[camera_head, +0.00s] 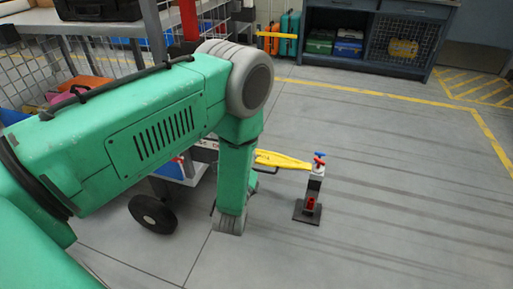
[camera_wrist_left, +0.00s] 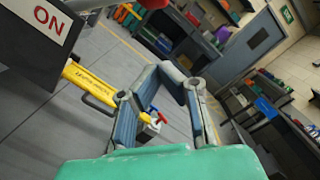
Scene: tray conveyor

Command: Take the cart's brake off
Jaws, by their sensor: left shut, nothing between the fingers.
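The cart shows behind my left arm in the head view, with a black wheel (camera_head: 153,214) on the floor. Much of the cart is hidden by the arm. In the left wrist view, a dark panel (camera_wrist_left: 30,52) at the upper left bears a white label with red letters, "ON" (camera_wrist_left: 48,18). A red part (camera_wrist_left: 154,3) is cut off by the top edge; I cannot tell whether it is the brake handle. My left gripper (camera_wrist_left: 170,73) is shut and empty, apart from the panel. My right gripper is not in view.
A yellow bar (camera_head: 283,159) reaches right from near the cart to a short floor post (camera_head: 314,188) with red and blue handles. Shelving and wire mesh stand at the left, a dark workbench (camera_head: 375,45) at the back. The floor at the right is clear.

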